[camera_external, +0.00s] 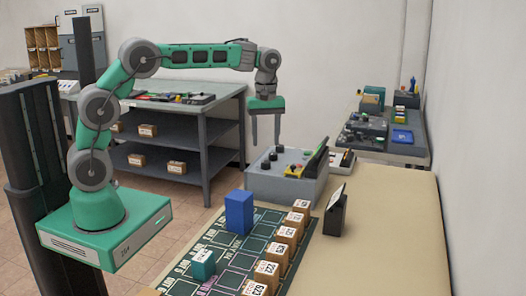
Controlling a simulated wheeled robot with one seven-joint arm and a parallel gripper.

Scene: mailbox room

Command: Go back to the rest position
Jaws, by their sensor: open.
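My gripper (266,128) hangs from the end of my raised arm, pointing down. Its two fingers are apart and nothing is between them. It is in the air to the upper left of the grey control box (278,182), in front of the grey workbench. My arm reaches up from its green base and across to the right.
A tan table (395,230) bears a dark green printed mat (232,258) with a blue box (239,211), a small teal box (203,264) and several numbered cardboard boxes (288,236). A dark stand (335,212) is beside them. The grey shelved workbench (207,130) stands behind.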

